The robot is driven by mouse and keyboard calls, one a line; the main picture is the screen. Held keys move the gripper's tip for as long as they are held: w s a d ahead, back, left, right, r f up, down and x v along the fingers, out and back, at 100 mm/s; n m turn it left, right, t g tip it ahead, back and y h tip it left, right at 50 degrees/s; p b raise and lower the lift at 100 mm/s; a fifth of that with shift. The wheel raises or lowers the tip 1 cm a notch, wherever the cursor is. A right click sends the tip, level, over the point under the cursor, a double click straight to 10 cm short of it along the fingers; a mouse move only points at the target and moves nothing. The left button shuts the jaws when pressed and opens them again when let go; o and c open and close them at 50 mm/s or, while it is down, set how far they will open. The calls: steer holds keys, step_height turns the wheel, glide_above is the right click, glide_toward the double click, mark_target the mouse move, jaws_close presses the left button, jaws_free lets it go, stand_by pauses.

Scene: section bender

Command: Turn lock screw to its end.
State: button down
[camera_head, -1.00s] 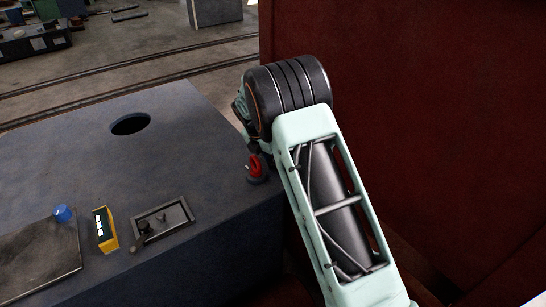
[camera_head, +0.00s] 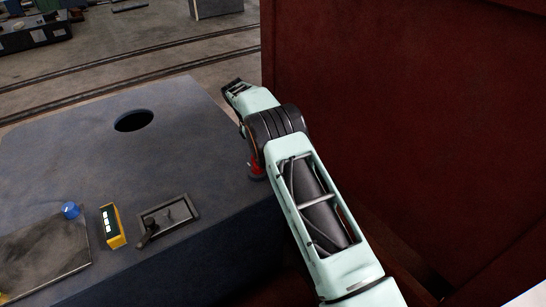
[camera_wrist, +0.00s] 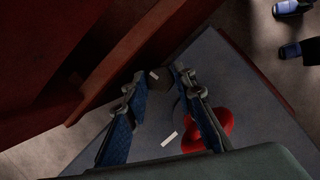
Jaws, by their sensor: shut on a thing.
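A red part, seemingly the lock screw (camera_head: 256,170), is at the right edge of the grey machine top in the head view, partly covered by my arm. In the wrist view the red part (camera_wrist: 222,128) is large and rounded, partly behind the right finger, over the grey surface. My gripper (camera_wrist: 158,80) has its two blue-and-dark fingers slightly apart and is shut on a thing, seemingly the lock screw. The exact contact is unclear in the dark picture. In the head view the fingers are hidden behind my arm.
The grey machine top (camera_head: 190,130) has a round hole (camera_head: 134,121), a recessed plate with a small handle (camera_head: 167,221), a yellow button box (camera_head: 112,226) and a blue knob (camera_head: 71,210). A dark red wall (camera_head: 400,110) stands close on the right.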

steer(key=shift+m, duration=0.6)
steer(key=shift+m+g, duration=0.4)
steer(key=shift+m, duration=0.2)
steer(key=c, duration=1.6)
jaws_free()
steer(key=shift+r, duration=0.1)
step_height(320, 180, up, 10)
